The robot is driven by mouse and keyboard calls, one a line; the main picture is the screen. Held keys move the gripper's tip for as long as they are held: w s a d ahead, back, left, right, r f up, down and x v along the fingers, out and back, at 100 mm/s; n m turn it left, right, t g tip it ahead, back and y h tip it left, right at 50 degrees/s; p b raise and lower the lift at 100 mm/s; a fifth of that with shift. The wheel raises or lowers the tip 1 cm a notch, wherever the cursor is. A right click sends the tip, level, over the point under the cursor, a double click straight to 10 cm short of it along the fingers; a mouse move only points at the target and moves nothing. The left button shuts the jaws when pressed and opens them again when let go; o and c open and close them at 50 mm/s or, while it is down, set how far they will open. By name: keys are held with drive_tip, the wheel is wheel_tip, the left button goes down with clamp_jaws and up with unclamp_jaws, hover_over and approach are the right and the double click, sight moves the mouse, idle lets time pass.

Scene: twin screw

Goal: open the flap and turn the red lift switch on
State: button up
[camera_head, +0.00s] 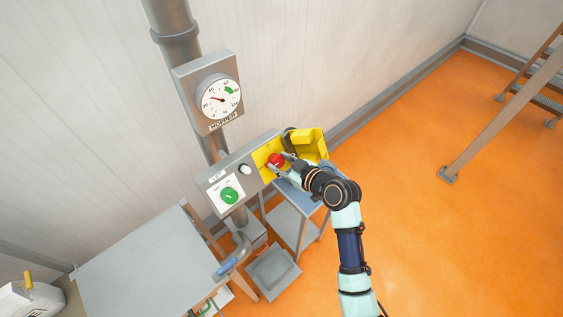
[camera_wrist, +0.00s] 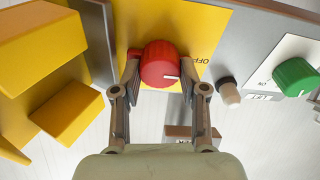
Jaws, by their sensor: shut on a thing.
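The red lift switch (camera_head: 276,160) is a round red knob on a yellow plate (camera_head: 262,153) of the grey control box. In the wrist view the red switch (camera_wrist: 160,65) has a white mark at its lower right side. My gripper (camera_head: 284,163) is at the knob, and in the wrist view its two fingers (camera_wrist: 160,82) are closed on the knob's left and right sides. The yellow flap (camera_head: 312,146) is swung open to the right of the switch, and it fills the left of the wrist view (camera_wrist: 45,50).
A green knob (camera_head: 229,195) and a small white-tipped knob (camera_head: 244,169) sit on the same box. A gauge (camera_head: 218,98) is above on a pipe. A grey table (camera_head: 140,265) is at lower left. Orange floor (camera_head: 430,220) is open at right.

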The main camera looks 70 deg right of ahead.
drive_tip(key=m+p, duration=0.3)
drive_tip(key=m, duration=0.2)
drive_tip(key=shift+r+h, duration=0.2)
drive_tip(key=shift+h, duration=0.1)
drive_tip(key=m+g+p, duration=0.1)
drive_tip(key=m+p, duration=0.3)
drive_tip(key=m, duration=0.1)
drive_tip(key=shift+h, duration=0.3)
drive_tip(key=m+p, duration=0.4)
drive_tip(key=m, duration=0.1)
drive_tip(key=shift+m+g+p, duration=0.3)
drive_tip(key=shift+p, duration=0.1)
drive_tip(key=shift+f+m+p, duration=0.1)
drive_tip(key=shift+m+p, duration=1.1)
drive_tip(key=shift+m, duration=0.3)
drive_tip(key=shift+f, duration=0.1)
drive_tip(key=o, duration=1.1)
drive_tip(key=shift+o, duration=0.2)
